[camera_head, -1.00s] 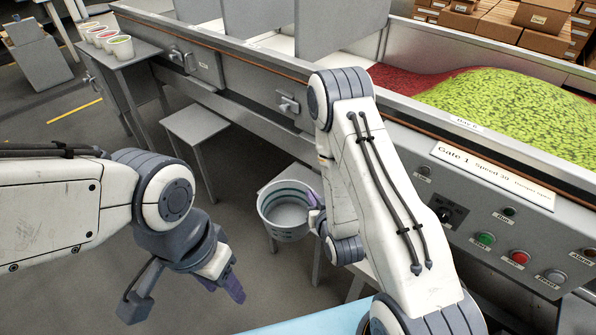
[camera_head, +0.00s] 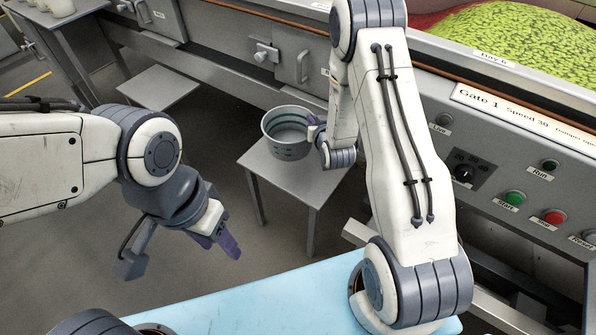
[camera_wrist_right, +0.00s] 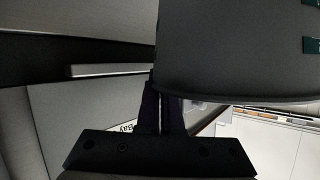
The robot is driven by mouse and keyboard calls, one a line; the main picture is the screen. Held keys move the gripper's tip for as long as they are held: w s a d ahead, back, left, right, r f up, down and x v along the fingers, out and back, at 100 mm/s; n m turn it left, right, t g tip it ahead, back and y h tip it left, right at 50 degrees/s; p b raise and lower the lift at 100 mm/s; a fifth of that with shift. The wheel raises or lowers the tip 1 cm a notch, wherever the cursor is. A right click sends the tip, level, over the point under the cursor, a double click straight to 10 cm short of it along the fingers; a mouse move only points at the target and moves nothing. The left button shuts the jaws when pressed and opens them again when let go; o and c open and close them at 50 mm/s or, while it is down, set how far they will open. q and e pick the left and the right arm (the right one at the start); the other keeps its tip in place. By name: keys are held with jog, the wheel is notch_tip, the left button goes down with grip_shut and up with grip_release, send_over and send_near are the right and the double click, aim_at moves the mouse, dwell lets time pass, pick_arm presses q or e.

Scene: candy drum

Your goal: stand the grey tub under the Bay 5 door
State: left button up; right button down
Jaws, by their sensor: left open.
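The grey tub (camera_head: 287,151) is upright over the back part of a small grey stool (camera_head: 297,180), below a handled door (camera_head: 303,68) in the machine's side. I cannot tell whether its base touches the stool. My right gripper (camera_head: 314,129) is shut on the tub's right rim, partly hidden by its own wrist. In the right wrist view the tub wall (camera_wrist_right: 235,50) fills the upper right, against the dark fingers (camera_wrist_right: 160,110). My left gripper (camera_head: 217,243) is open and empty, left of the stool. The door labels are too hidden or small to read for Bay 5.
Another low stool (camera_head: 155,85) stands to the left, and a table (camera_head: 62,20) with pale cups is at the far left. A control panel (camera_head: 500,175) with buttons lies to the right. A light blue surface (camera_head: 270,295) is in front. The floor between is clear.

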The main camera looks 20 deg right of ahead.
pick_arm(q)
notch_tip(320, 180, down, 6)
jog(key=b, duration=0.4)
jog(key=shift+f, duration=0.15)
pick_arm(e)
jog(key=shift+w+d+f, duration=0.6)
jog(key=shift+f, duration=1.35)
jog(key=shift+w+d+f, duration=0.6)
jog(key=shift+f, duration=1.35)
jog(key=shift+w+d+f, duration=0.6)
jog(key=shift+f, duration=1.35)
pick_arm(q)
jog(key=shift+f+b, duration=0.1)
jog(key=shift+b, duration=0.25)
pick_arm(e)
jog(key=shift+f, duration=0.15)
jog(key=c, duration=1.1)
grip_release()
